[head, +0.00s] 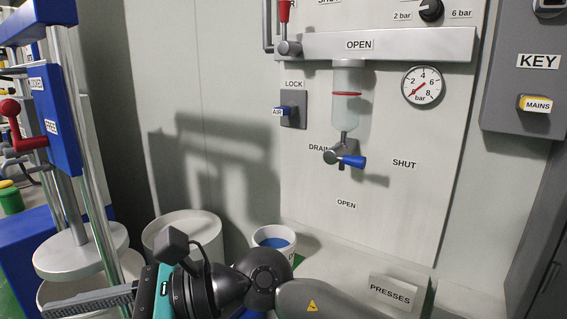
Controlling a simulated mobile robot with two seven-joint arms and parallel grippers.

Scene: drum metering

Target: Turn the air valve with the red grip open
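The air valve's red grip (285,11) is at the top edge of the head view, pointing up, with its upper end cut off. Its grey valve body (289,47) sits at the left end of a horizontal metal bar (420,44). An OPEN label (359,44) is on the bar, right of the valve; a partly cut-off label is above. My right gripper (90,302) is low at the left, far from the valve, pointing left. One grey finger shows, so its opening cannot be told. My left gripper is not in view.
A pressure gauge (423,87) has its needle at the low end. A blue-handled drain valve (347,159) hangs below the filter bowl (347,100). A blue AIR lock (288,111) is nearby. A blue press with a red lever (27,142) stands left; a bucket (273,238) stands below the panel.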

